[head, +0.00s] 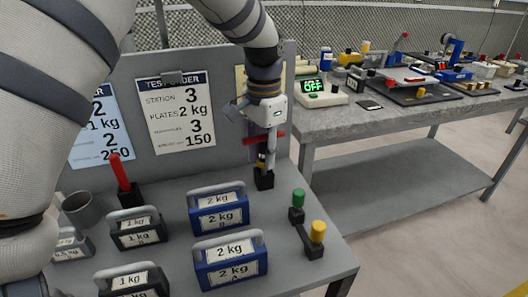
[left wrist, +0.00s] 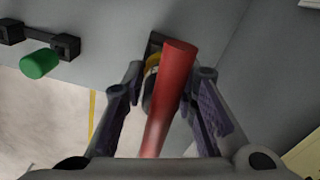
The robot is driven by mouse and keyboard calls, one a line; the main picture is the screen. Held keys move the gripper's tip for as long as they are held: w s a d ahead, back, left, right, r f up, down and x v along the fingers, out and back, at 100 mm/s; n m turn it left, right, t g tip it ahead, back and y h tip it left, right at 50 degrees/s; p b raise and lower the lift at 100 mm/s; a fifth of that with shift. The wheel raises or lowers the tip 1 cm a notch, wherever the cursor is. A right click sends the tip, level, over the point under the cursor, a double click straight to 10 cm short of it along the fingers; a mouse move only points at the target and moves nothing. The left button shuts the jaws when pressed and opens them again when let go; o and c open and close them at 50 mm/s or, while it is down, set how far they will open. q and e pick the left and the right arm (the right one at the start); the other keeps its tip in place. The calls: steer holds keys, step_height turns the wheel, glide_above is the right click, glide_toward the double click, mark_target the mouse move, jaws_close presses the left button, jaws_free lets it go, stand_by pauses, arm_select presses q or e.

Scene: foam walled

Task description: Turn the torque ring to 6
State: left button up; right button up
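A torque tool with a red bar handle (head: 277,135) stands in a black block (head: 264,181) at the back right of the grey bench. A small yellow and black band (head: 262,161), possibly the torque ring, shows below the red bar. My left gripper (head: 262,150) is over the tool, pointing down. In the left wrist view the red bar (left wrist: 168,95) crosses between the spread fingers of my left gripper (left wrist: 170,80), with gaps visible beside it. The yellow band (left wrist: 152,68) is partly hidden behind the bar. Any scale numbers are unreadable. My right gripper is out of view.
Blue 2 kg weights (head: 217,208) and black 1 kg weights (head: 137,228) stand in front. A green and yellow knob stand (head: 308,235) is at the right. A red-handled tool (head: 121,172) stands left. A test order card (head: 178,112) hangs on the back panel.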

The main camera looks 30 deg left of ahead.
arm_select(q)
steer(key=shift+o, duration=1.4)
step_height(320, 180, up, 12)
